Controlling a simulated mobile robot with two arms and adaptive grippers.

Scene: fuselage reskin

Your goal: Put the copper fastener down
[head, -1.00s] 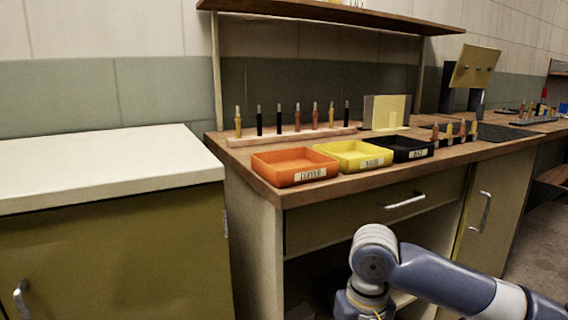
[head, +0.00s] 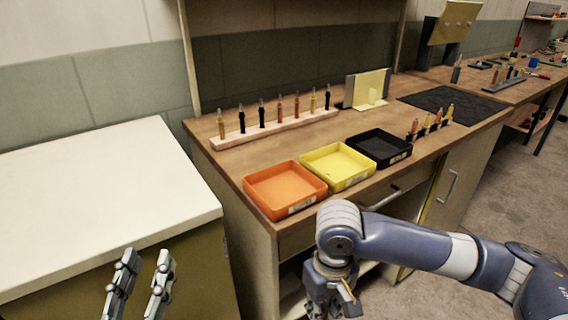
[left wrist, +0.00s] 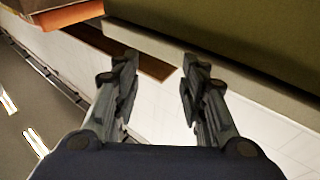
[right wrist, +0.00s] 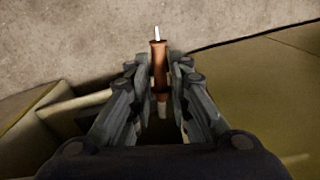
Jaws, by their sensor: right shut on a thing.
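The copper fastener (right wrist: 159,65) shows in the right wrist view, its thin pale tip pointing away. My right gripper (right wrist: 159,82) is shut on it. In the head view my right gripper (head: 330,300) hangs low in front of the bench, below the trays; the fastener is hard to make out there. My left gripper (head: 142,280) is open and empty in front of the white-topped cabinet; its spread fingers also show in the left wrist view (left wrist: 158,80). An orange tray (head: 262,207), a yellow tray (head: 350,184) and a black tray (head: 398,160) stand empty along the bench's front edge.
A wooden rack (head: 225,143) holds several fasteners behind the trays. More fasteners (head: 430,124) stand right of the black tray. A dark mat (head: 452,104) lies further right. The white cabinet top (head: 110,205) is clear.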

